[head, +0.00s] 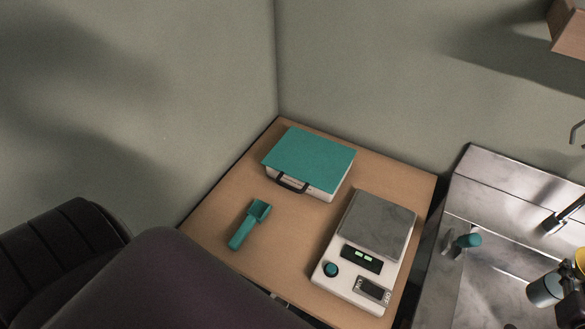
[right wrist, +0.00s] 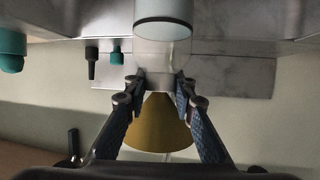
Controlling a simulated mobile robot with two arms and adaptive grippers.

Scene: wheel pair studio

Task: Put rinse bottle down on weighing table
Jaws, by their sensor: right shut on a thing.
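The rinse bottle (right wrist: 163,48) is in the right wrist view, with a pale clear body and a yellow cone (right wrist: 158,125). My right gripper (right wrist: 160,86) is shut on it, one finger on each side. In the head view the bottle (head: 545,291) is at the right edge, over the metal sink and apart from the table; it is partly cut off. The weighing table (head: 218,205) is wooden and stands in the corner, left of the bottle. My left gripper is not in view.
On the table are a teal-lidded case (head: 310,158), a teal scoop (head: 250,224) and a scale (head: 366,250) at the right. Bare wood lies between scoop and scale. The metal sink (head: 490,185) with a tap (head: 565,215) adjoins at the right.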

